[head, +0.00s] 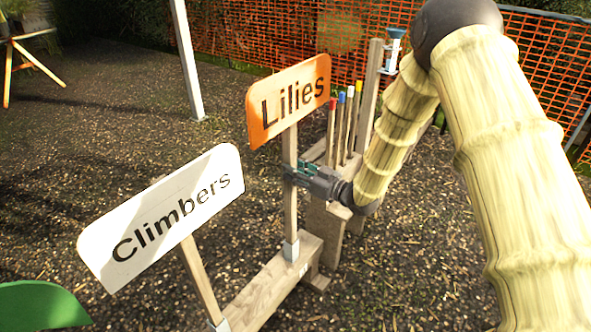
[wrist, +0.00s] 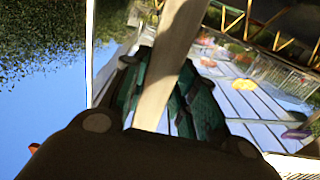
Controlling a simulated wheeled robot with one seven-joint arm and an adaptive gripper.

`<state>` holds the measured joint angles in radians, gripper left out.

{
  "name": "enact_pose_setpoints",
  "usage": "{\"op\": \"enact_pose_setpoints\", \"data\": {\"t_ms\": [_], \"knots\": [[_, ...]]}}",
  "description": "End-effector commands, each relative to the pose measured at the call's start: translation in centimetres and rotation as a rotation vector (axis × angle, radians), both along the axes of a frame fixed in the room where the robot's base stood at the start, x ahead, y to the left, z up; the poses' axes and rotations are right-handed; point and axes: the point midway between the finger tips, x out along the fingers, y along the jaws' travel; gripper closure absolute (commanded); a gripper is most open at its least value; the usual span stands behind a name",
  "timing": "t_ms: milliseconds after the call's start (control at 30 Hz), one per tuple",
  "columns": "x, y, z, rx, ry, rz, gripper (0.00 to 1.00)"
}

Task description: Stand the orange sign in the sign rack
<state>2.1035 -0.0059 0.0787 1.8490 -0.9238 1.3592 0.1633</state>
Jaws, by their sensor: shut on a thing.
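The orange sign (head: 287,97) reads "Lilies" and stands upright on a wooden post. My gripper (head: 299,172) is shut around that post below the board. In the wrist view the post (wrist: 168,65) runs between the green finger pads (wrist: 165,95). The sign rack (head: 262,291) is a low wooden beam with metal sockets. The post's lower end meets a metal socket (head: 291,249) and appears to be inside it; how deep it sits I cannot tell.
A white "Climbers" sign (head: 163,215) stands in the rack's nearer socket, left of the orange sign. A green board (head: 40,305) shows at the lower left. Several colour-tipped stakes (head: 341,125) stand in a wooden holder behind my gripper. Orange mesh fence (head: 270,38) lies behind.

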Motion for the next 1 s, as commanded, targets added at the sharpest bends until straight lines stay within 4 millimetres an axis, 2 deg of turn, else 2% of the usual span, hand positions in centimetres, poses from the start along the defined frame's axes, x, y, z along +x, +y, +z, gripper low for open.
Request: {"op": "enact_pose_setpoints", "data": {"t_ms": [533,1000], "knots": [[0.0,0.0,-1.5,0.001,-0.002,0.0,1.0],[0.0,0.0,-1.7,0.001,-0.002,0.0,1.0]]}}
